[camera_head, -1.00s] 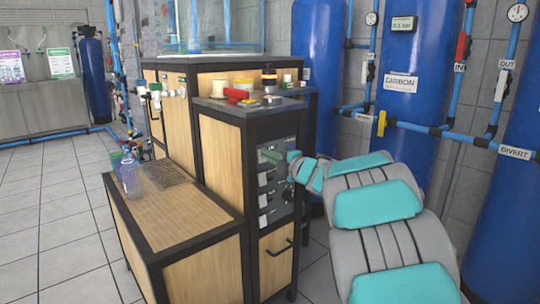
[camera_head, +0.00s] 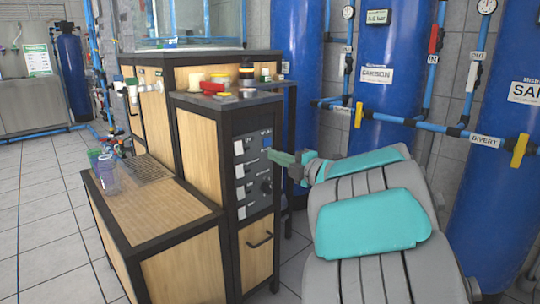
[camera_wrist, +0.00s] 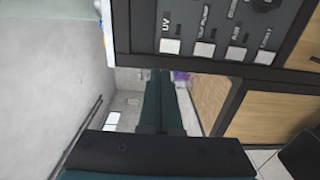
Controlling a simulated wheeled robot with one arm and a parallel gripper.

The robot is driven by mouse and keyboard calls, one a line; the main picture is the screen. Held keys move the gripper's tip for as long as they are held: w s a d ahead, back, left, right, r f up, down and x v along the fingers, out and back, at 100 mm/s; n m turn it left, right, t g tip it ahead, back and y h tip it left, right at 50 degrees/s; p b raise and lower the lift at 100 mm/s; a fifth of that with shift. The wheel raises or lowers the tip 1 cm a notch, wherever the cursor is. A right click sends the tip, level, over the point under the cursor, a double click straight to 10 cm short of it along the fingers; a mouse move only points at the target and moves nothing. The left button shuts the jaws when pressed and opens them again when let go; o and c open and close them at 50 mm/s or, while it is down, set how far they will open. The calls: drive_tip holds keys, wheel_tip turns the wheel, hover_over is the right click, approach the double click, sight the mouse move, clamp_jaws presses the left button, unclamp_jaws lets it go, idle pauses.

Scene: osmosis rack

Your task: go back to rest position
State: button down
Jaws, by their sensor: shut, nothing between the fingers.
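My gripper (camera_head: 278,155) is shut and empty at the end of my grey and teal arm, in front of the rack's dark control panel (camera_head: 252,172). In the wrist view its green fingers (camera_wrist: 160,105) lie together in front of the camera. The panel (camera_wrist: 215,30) fills the upper right there, turned sideways, with a row of white labelled switches (camera_wrist: 204,48). The fingertips appear apart from the panel, but the exact gap cannot be told.
The wood and black-framed rack (camera_head: 205,150) stands left of my arm, with a lower step (camera_head: 155,205) bearing clear cups (camera_head: 107,170). Blue tanks (camera_head: 385,90) and pipes line the back wall. The tiled floor (camera_head: 40,210) at left is clear.

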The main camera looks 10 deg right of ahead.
idle(0.3)
drive_tip(key=s+d+r+m+t+h, duration=0.1)
drive_tip(key=d+m+h, duration=0.7)
drive_tip(key=m+h, duration=0.1)
drive_tip(key=s+d+f+m+g+h, duration=0.45)
drive_tip(key=s+f+m, duration=0.3)
drive_tip(key=s, duration=0.25)
drive_tip(key=s+a+f+m+g+y+p, duration=0.1)
drive_tip(key=s+a+f+m+g, duration=0.2)
drive_tip(key=s+f, duration=0.35)
drive_tip(key=s+a+f+m+g+y, duration=0.15)
drive_tip(key=s+f+g, duration=0.25)
drive_tip(key=s, duration=0.6)
drive_tip(key=s+a+f+m+g+y, duration=0.1)
drive_tip(key=s+a, duration=0.4)
drive_tip(key=s, duration=0.5)
drive_tip(key=s+a+f+m+g+y, duration=0.1)
drive_tip(key=s+a+f+m+g, duration=0.1)
drive_tip(key=s+a+g, duration=0.3)
drive_tip(key=s+a+f, duration=0.1)
drive_tip(key=s, duration=0.3)
drive_tip(key=shift+s+g+p, duration=0.3)
drive_tip(key=shift+s+g, duration=0.05)
drive_tip(key=shift+s, duration=0.05)
